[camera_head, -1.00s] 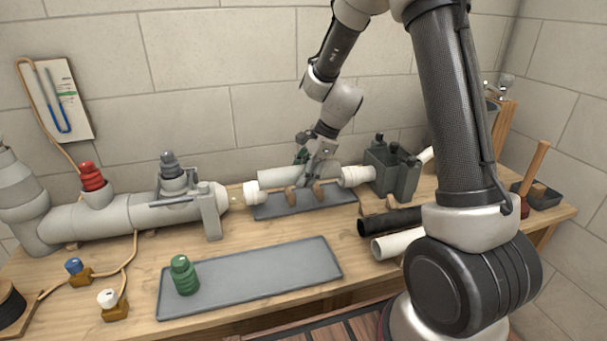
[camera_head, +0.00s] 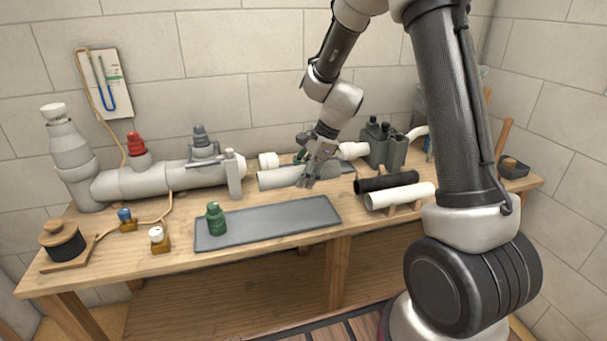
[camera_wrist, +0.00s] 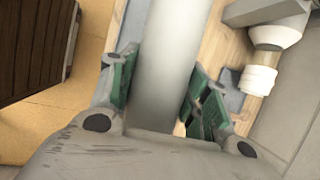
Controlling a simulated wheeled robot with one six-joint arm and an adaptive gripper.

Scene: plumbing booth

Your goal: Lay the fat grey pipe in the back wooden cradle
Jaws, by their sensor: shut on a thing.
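The fat grey pipe (camera_head: 280,179) lies roughly level across the back half of the bench in the head view, partly covered by my gripper (camera_head: 308,178). In the wrist view the pipe (camera_wrist: 164,60) runs lengthwise between the two green-padded fingers, and my gripper (camera_wrist: 158,88) is shut on it. The back wooden cradle cannot be made out now; the pipe and gripper cover that area. I cannot tell whether the pipe touches anything below it.
A white fitting (camera_head: 268,160) sits behind the pipe's left end. The grey pipe assembly (camera_head: 155,181) stands left. A black pipe (camera_head: 386,181) and a white pipe (camera_head: 400,195) lie right. A green fitting (camera_head: 216,218) stands on the front grey tray (camera_head: 285,220), whose remainder is clear.

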